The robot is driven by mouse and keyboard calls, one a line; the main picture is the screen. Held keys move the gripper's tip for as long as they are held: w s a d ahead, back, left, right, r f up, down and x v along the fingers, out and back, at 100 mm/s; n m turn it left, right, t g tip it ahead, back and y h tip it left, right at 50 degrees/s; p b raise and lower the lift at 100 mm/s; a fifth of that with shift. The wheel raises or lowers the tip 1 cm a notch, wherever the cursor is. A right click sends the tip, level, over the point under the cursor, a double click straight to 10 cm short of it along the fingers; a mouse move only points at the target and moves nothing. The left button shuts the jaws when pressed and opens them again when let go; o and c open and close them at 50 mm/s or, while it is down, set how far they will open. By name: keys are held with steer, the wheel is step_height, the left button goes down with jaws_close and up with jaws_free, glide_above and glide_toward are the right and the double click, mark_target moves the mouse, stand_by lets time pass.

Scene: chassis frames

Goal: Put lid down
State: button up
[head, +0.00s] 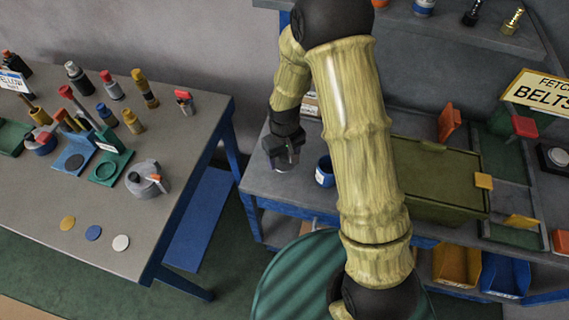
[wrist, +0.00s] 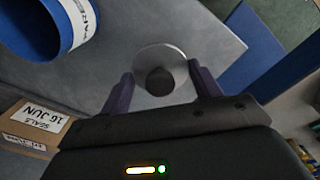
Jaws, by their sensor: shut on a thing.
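A round pale grey lid (wrist: 147,58) with a dark centre sits between the fingers of my gripper (wrist: 161,84) in the wrist view. My gripper is shut on it. In the head view my gripper (head: 284,158) points down over the left end of the grey bench (head: 262,183), and a pale edge of the lid shows under it. I cannot tell whether the lid touches the bench. A blue pot (head: 325,172) with a white label stands just right of the gripper; it also shows at the upper left of the wrist view (wrist: 30,30), apart from the lid.
A cardboard box labelled SEALS (wrist: 28,125) lies near the gripper. An olive crate (head: 435,180) stands further right on the bench. A left table (head: 190,135) holds bottles and tools, with a gap between it and the bench. A green drum (head: 300,275) stands in front.

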mark_target(284, 165)
steer(key=shift+f, duration=0.15)
steer(key=shift+f+p, duration=0.3)
steer(key=shift+f, duration=1.75)
steer(key=shift+f, duration=0.15)
steer(key=o, duration=1)
step_height(284, 165, up, 12)
steer(key=shift+r+b, duration=0.2)
steer(key=shift+b, duration=0.75)
steer(key=shift+d, duration=0.1)
